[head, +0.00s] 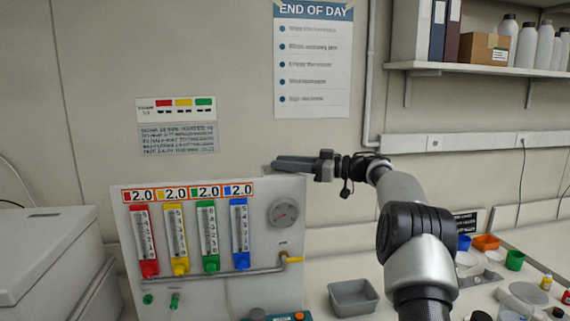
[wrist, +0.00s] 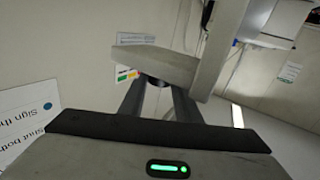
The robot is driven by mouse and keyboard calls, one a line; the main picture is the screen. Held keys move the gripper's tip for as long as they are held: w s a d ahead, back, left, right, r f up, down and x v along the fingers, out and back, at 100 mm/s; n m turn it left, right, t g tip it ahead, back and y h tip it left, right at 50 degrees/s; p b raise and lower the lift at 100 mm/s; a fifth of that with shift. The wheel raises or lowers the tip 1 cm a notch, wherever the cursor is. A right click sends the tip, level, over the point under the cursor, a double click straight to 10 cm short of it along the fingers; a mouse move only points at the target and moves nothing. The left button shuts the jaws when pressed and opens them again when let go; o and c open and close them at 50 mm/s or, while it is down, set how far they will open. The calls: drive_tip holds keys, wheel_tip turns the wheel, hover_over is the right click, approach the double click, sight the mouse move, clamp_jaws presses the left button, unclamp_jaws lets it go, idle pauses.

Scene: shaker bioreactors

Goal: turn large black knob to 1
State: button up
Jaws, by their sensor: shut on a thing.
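My gripper (head: 290,164) reaches left over the top right corner of the grey flowmeter panel (head: 280,245) in the head view. In the wrist view, my gripper's two dark fingers (wrist: 158,88) run forward and close on a small dark thing, which looks like the large black knob (wrist: 152,79). It sits beside a grey slab edge and is mostly hidden by the fingers. In the head view the knob cannot be made out, and its number marks are not visible in either view.
The panel carries red, yellow, green and blue flowmeters (head: 193,238), each labelled 2.0, and a round gauge (head: 283,212). A grey tray (head: 354,297) stands on the bench. Small coloured containers (head: 486,242) lie right. A shelf (head: 480,68) is above.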

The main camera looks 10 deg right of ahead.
drive_tip(key=shift+r+n+g+y, duration=0.15)
drive_tip(key=shift+n+g+y, duration=0.15)
drive_tip(key=shift+g, duration=0.2)
drive_tip(key=o, duration=1)
drive_tip(key=shift+d, duration=0.1)
drive_tip(key=v, duration=1.7)
